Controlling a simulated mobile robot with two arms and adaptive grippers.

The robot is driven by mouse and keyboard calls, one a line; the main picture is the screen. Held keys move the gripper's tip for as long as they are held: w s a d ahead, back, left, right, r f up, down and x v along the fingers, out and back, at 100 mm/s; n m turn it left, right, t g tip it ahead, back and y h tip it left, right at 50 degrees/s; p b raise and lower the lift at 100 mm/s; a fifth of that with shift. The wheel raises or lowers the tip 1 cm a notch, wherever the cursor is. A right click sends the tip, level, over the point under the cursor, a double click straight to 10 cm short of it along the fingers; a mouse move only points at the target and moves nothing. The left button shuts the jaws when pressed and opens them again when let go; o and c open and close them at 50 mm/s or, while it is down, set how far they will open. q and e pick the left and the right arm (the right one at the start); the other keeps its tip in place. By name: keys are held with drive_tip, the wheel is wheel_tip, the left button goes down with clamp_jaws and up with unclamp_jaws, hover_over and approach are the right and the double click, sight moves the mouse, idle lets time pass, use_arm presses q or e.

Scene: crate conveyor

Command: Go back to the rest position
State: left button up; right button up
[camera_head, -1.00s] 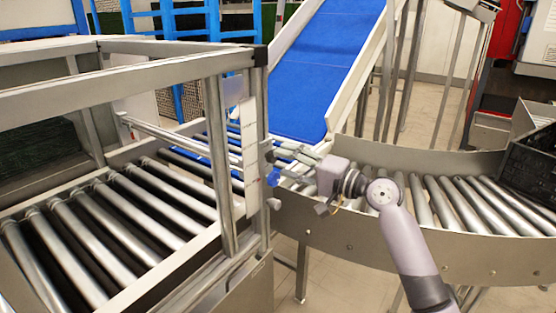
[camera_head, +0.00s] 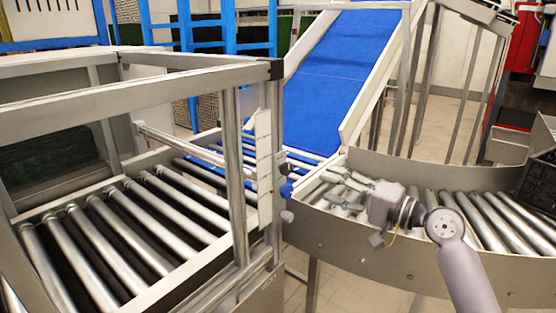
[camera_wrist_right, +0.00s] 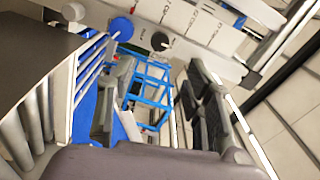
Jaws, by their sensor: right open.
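My right gripper (camera_head: 352,190) is in the middle right of the head view, over the near rim of the curved roller conveyor (camera_head: 400,262). Its fingers point left toward the steel frame post and are apart, with nothing between them. In the right wrist view, dark finger parts (camera_wrist_right: 205,105) show right of centre with no object at them. My left gripper is not in view.
A steel-framed roller station (camera_head: 245,170) fills the left, with a white strip and a blue knob (camera_head: 287,190) on its post near my right fingers. A blue belt ramp (camera_head: 335,85) rises behind. A black crate (camera_head: 538,180) stands on the conveyor at the right edge.

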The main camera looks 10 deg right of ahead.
drive_tip(key=s+a+f+n+g+h, duration=0.2)
drive_tip(key=s+a+f, duration=0.15)
drive_tip(key=f, duration=0.45)
drive_tip(key=s+a+f+n+g+h, duration=0.15)
drive_tip(key=s+f, duration=0.25)
drive_tip(key=f, duration=0.4)
drive_tip(key=s+a+f+n+g+h, duration=0.1)
drive_tip(key=s+a+f+n+g, duration=0.2)
drive_tip(key=f, duration=0.5)
drive_tip(key=s+d+f+n+g+h, duration=0.15)
drive_tip(key=s+f, duration=0.25)
drive_tip(key=s, duration=0.4)
drive_tip(key=s+f+n+g+h, duration=0.1)
drive_tip(key=s+f+h, duration=0.2)
drive_tip(key=s, duration=0.4)
drive_tip(key=s+d+f+n+g+h, duration=0.15)
drive_tip(key=s+f, duration=0.25)
drive_tip(key=s, duration=0.4)
wheel_tip(320, 180, down, 26)
drive_tip(key=a+g, duration=0.1)
drive_tip(key=g, duration=0.1)
drive_tip(key=s+d+f, duration=0.3)
drive_tip(key=s+f, duration=1.3)
drive_tip(key=s, duration=0.1)
drive_tip(key=shift+s+g, duration=0.2)
drive_tip(key=shift+g, duration=0.15)
